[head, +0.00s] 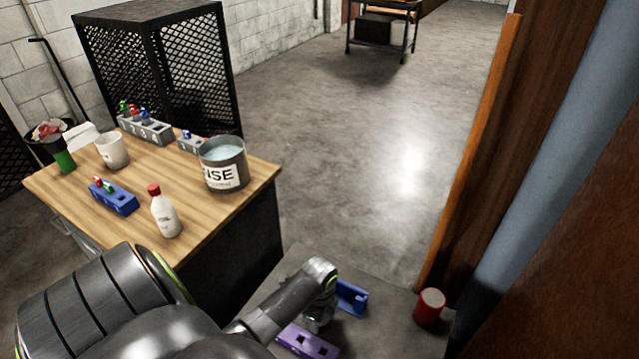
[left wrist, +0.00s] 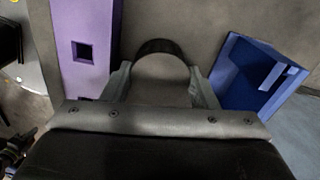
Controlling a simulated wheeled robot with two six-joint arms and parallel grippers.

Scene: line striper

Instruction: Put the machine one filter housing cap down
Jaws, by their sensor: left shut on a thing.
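My left gripper (left wrist: 163,80) is shut on a round, dark-rimmed piece, which looks like the filter housing cap (left wrist: 168,46), between its two grey fingers. The gripper also shows in the head view (head: 317,322), low over a grey surface (head: 385,335), between a purple block and a blue holder. The cap is not clearly visible in the head view, and I cannot tell whether it touches the surface. My right gripper is not in view.
The purple block (head: 307,341) with square holes and the blue holder (head: 351,297) flank the gripper. A red can (head: 429,309) stands to the right. A wooden table (head: 135,205) at the left carries a rinse bucket (head: 222,165), a bottle (head: 165,213) and a mug (head: 112,150).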

